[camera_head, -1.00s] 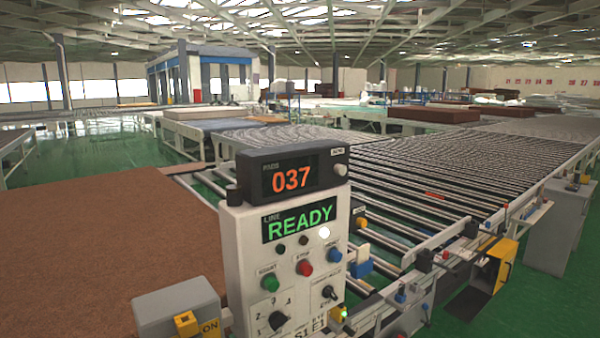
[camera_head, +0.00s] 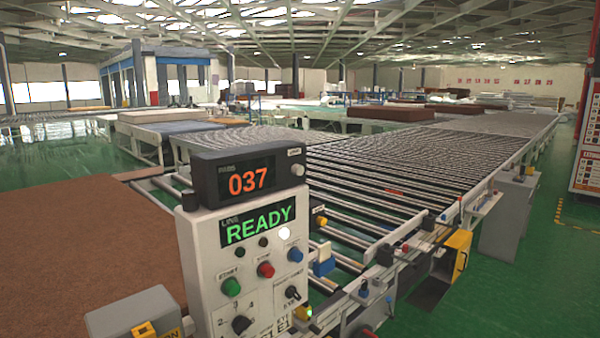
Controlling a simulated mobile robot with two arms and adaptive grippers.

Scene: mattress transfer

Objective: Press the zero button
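A dark counter box (camera_head: 205,182) sits on top of a white control panel (camera_head: 208,262) and shows 037 in orange digits. A small pale round button (camera_head: 298,169) is on the right end of the counter's front, under a small label too small to read surely; it appears to be the zero button. Below, a green display (camera_head: 258,226) reads READY. The panel also carries a green button (camera_head: 231,287), a red button (camera_head: 265,269), a blue button (camera_head: 294,254) and dark rotary knobs. Neither of my grippers is in view.
A brown mattress-like slab (camera_head: 80,240) lies left of the panel. A grey box with a yellow part (camera_head: 135,315) stands at the lower left. A roller conveyor (camera_head: 400,170) runs behind and to the right. Green floor (camera_head: 530,270) is open at the right.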

